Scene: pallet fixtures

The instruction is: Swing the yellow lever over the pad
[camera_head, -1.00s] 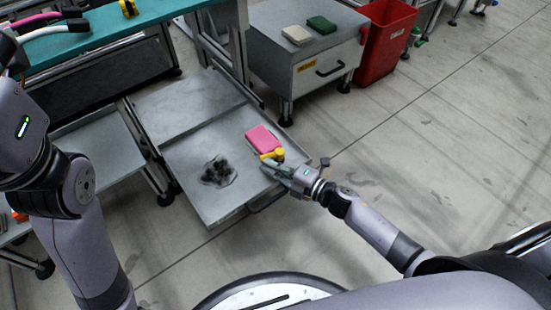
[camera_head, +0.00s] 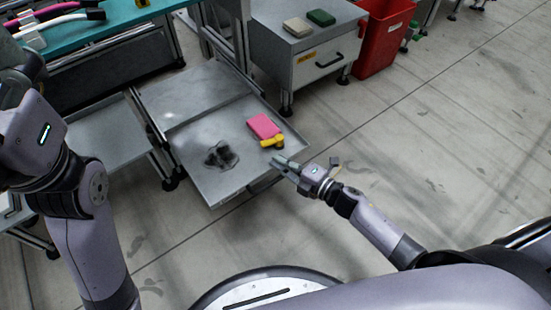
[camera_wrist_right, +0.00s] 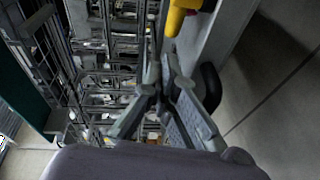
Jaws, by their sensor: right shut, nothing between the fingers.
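The yellow lever (camera_head: 272,142) lies at the near edge of a pink pad (camera_head: 263,126) on a grey metal tray (camera_head: 215,190). The lever's main bar sits just in front of the pad rather than across its middle. My right gripper (camera_head: 279,161) is shut and empty by the tray's near right edge, apart from the lever. In the right wrist view, the shut fingers (camera_wrist_right: 167,62) point toward the yellow lever (camera_wrist_right: 178,17), which shows only partly at the top. My left arm shows at the left, but its gripper is out of view.
A dark patch or lump (camera_head: 220,156) is on the tray left of the pad. A grey cabinet (camera_head: 312,62) with a beige and a green block on top stands behind, beside a red bin (camera_head: 383,38). A teal-topped bench (camera_head: 110,25) is at upper left. Floor at right is clear.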

